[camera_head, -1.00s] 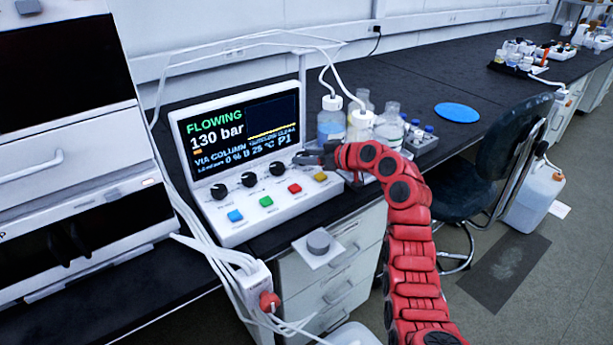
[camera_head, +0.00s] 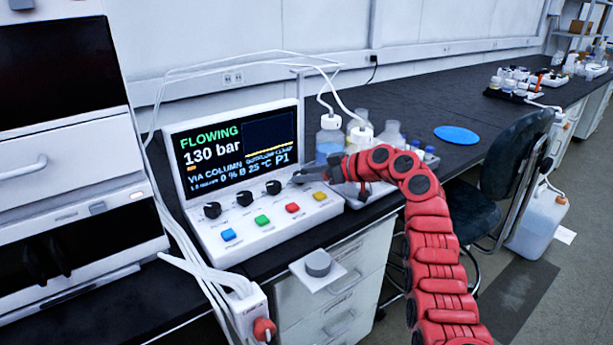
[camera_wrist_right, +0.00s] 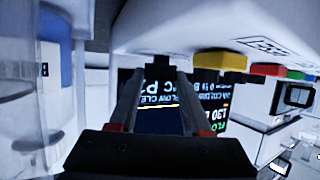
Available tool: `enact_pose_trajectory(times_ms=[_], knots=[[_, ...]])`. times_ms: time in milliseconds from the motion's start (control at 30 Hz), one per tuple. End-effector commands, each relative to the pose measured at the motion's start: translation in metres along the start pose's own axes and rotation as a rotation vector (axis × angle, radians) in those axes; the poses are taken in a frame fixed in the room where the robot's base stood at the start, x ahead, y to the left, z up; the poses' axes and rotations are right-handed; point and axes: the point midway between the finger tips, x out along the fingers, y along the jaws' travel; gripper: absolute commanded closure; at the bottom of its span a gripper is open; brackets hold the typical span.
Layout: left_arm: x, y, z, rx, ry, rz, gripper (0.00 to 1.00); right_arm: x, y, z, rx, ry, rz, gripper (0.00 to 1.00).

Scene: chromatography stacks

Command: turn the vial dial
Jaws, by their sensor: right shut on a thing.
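The white control box (camera_head: 250,232) has a lit screen (camera_head: 238,150) reading FLOWING and 130 bar. Black dials stand in a row below the screen, at the left (camera_head: 212,210), middle (camera_head: 244,198) and right of these (camera_head: 273,187). My right gripper (camera_head: 302,178) is at the row's right end, above the yellow button. It is shut on the rightmost dial, which its fingers mostly hide. In the right wrist view, the fingers (camera_wrist_right: 157,78) reach to the panel, with the inverted screen behind and the yellow button (camera_wrist_right: 220,62) beside them. My left gripper is not in view.
Blue (camera_head: 228,234), green (camera_head: 262,220) and red (camera_head: 292,208) buttons sit close to the yellow button (camera_head: 320,196). Bottles (camera_head: 330,140) with tubing stand right of the box. A grey knob (camera_head: 317,262) juts out at the bench front. Bench behind is mostly clear.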

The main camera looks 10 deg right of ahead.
Motion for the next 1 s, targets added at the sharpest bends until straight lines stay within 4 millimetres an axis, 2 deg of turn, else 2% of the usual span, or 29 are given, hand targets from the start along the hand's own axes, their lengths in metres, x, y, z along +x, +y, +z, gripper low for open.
enact_pose_trajectory(times_ms=[100,133,300,667,767,867,1000], knots=[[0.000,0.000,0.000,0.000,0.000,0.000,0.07,0.001,-0.001,0.000,0.000,-0.001,-0.002,1.00],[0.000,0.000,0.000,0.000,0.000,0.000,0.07,0.001,-0.001,0.000,0.000,-0.001,-0.002,0.50],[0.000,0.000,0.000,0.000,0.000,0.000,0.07,0.000,0.000,0.000,0.000,0.000,-0.001,0.22],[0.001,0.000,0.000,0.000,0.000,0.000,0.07,-0.005,0.001,0.000,0.002,0.000,0.001,0.22],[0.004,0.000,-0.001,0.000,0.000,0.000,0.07,-0.019,0.001,-0.001,0.002,0.001,0.002,0.22],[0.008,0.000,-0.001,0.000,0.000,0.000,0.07,-0.041,0.002,-0.002,0.000,0.002,0.006,0.22],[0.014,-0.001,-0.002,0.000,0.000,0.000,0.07,-0.080,0.002,-0.003,-0.001,0.002,0.007,0.22]])
